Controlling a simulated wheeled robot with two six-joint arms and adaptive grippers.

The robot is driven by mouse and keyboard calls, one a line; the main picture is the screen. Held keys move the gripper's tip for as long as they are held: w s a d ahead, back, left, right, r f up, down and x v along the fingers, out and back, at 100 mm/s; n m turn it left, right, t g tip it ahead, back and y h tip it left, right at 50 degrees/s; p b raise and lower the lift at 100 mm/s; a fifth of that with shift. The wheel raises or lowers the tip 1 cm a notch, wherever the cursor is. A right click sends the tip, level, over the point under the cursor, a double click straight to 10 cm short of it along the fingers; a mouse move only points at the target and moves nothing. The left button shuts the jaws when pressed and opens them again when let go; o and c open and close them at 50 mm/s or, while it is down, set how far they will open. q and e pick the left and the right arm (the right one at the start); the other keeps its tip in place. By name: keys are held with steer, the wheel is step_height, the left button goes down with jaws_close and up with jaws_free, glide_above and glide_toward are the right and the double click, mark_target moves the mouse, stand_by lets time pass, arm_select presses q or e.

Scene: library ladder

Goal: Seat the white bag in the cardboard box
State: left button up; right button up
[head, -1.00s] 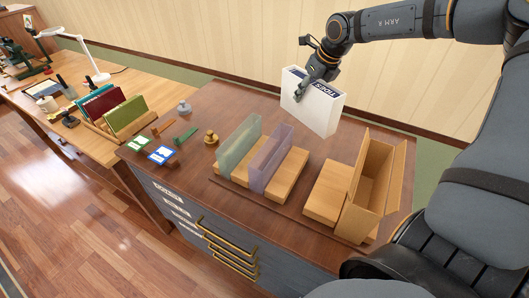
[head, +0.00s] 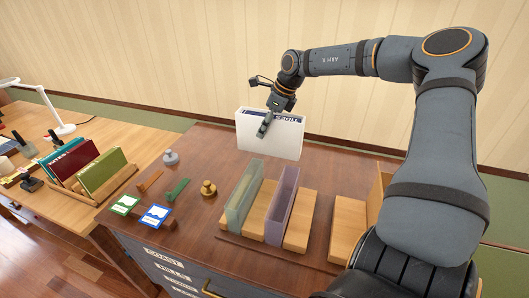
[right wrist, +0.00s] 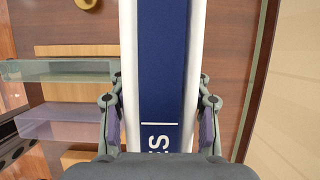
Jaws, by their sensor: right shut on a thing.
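The white bag (head: 262,142) looks like a stiff, flat white case with a navy band along its top edge. My right gripper (head: 268,124) is shut on this top edge from above, over the rear of the cabinet top. The right wrist view shows a finger on each side of the bag's navy edge (right wrist: 160,75). I cannot tell the gap under the bag. The cardboard box (head: 378,196) stands to the right, mostly hidden behind my right arm. My left gripper is out of view.
A brass weight (head: 208,189), a grey weight (head: 170,157) and cards (head: 155,216) lie left. A desk with folders (head: 90,165) adjoins.

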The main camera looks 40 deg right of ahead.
mark_target(266, 151)
step_height(266, 151, down, 5)
steer(key=b, duration=0.4)
steer(key=shift+s+f+b, duration=0.1)
steer(key=shift+f+b, duration=0.05)
steer(key=shift+b, duration=0.25)
steer(key=shift+f+b, duration=0.6)
steer(key=shift+f, duration=1.8)
steer(key=o, duration=1.1)
steer(key=shift+o, duration=0.2)
